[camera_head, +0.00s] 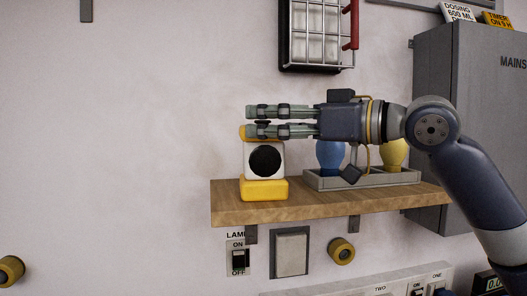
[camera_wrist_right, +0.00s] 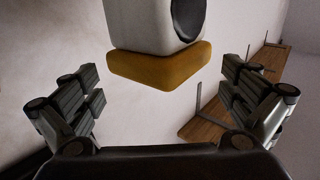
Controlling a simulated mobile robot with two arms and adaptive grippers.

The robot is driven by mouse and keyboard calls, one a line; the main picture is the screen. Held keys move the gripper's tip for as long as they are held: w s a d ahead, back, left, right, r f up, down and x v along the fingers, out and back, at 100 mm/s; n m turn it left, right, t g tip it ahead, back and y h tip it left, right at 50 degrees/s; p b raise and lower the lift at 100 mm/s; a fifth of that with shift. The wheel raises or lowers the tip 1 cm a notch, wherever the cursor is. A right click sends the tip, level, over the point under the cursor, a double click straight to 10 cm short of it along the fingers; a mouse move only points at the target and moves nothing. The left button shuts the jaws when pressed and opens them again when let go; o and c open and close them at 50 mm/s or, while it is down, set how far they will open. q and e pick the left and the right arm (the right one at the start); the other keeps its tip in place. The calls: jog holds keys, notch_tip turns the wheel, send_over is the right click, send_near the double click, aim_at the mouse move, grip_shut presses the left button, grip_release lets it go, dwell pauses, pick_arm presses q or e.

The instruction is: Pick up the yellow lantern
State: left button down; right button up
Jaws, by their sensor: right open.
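The yellow lantern (camera_head: 264,190) stands upright on the left part of the wooden shelf. It has a yellow base, a white body with a round black lens, and a yellow top partly hidden behind my gripper. My right gripper (camera_head: 252,122) reaches in from the right, level with the lantern's top, and its fingers overlap the top in the head view. In the right wrist view the fingers are spread wide and empty, with the lantern (camera_wrist_right: 160,68) beyond and between them. I cannot tell whether they touch it. My left gripper is not in view.
A grey tray (camera_head: 318,183) with a blue bulb-shaped thing (camera_head: 329,154) and a yellow one (camera_head: 394,154) stands on the shelf (camera_head: 245,212), right of the lantern. A wire cage (camera_head: 318,38) hangs above. A grey cabinet (camera_head: 470,90) is at right.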

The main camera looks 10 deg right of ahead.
jog(key=shift+x, duration=1.05)
jog(key=shift+s, duration=0.15)
jog(key=shift+c, duration=0.8)
jog(key=shift+d, duration=0.1)
jog(key=c, duration=1.4)
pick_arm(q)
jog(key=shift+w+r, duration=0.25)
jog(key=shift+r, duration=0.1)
pick_arm(e)
jog(key=shift+o, duration=0.2)
jog(key=shift+r, duration=0.15)
